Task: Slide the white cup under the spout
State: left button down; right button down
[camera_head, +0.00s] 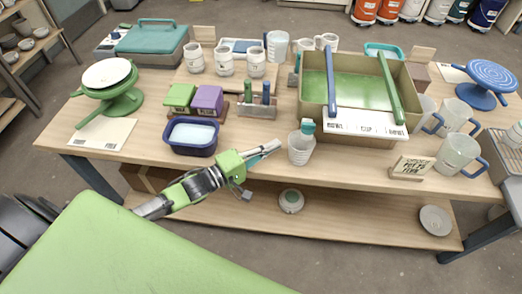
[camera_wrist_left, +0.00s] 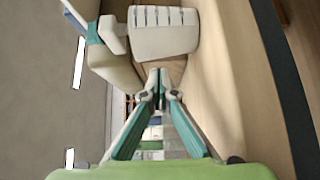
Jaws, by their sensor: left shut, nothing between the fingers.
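A teal-topped tap (camera_head: 308,126) at the front left of the large bin (camera_head: 370,87) shows just behind and above the cup's rim. In the left wrist view its white spout (camera_wrist_left: 112,36) points at the cup's mouth; exact alignment is unclear. My left gripper (camera_head: 277,147) is shut and empty, its tips just left of the cup. Its shut fingertips show in the left wrist view (camera_wrist_left: 160,92). My right gripper is not in view.
A dark blue tub (camera_head: 192,148) stands left of my gripper. A small lettered sign (camera_head: 412,168) and clear jugs (camera_head: 456,153) are to the right. The front edge between cup and sign is clear.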

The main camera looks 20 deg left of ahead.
aim_at(291, 141)
pick_arm(q)
jog(key=shift+x, duration=1.45)
jog(key=shift+s+d+r+p, duration=0.15)
jog(key=shift+s+d+p, duration=0.1)
jog(key=shift+d+p, duration=0.45)
jog(key=shift+s+d, duration=0.15)
jog(key=shift+d, duration=0.35)
jog(key=shift+a, duration=0.1)
